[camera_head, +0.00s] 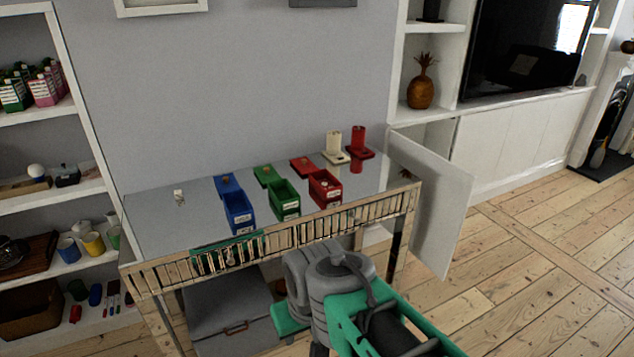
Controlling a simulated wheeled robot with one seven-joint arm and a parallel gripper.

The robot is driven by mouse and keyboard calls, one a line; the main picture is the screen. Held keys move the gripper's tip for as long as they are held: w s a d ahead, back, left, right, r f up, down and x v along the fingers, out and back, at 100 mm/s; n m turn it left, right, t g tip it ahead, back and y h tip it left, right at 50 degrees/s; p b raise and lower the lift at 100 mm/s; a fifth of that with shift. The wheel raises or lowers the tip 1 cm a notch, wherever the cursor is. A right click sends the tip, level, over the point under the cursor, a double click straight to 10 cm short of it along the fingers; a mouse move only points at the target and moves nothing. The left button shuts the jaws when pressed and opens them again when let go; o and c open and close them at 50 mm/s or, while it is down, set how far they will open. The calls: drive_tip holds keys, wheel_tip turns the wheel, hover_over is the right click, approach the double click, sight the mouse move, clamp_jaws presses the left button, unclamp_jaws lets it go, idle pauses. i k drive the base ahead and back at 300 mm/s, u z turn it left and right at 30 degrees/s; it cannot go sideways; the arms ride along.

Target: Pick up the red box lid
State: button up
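The red box lid (303,164) is a small flat red piece with a knob, lying on the mirrored table (160,225) just behind the open red box (325,190). Nothing touches it from above. My grey and green arm reaches in from the bottom right, in front of the table. My gripper's fingers cannot be made out in this view.
Left of the red box stand a green box (285,199) and a blue box (238,211), with a green lid (266,174) and a blue lid (227,184) behind them. White (334,143) and red (360,140) candle-like pieces stand at back right. An open cabinet door (440,205) is at right.

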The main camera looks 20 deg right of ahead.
sight(303, 164)
drive_tip(key=z, duration=1.1)
drive_tip(key=i, duration=1.15)
drive_tip(key=u, duration=0.7)
drive_tip(key=i, duration=0.9)
drive_tip(key=u, duration=0.95)
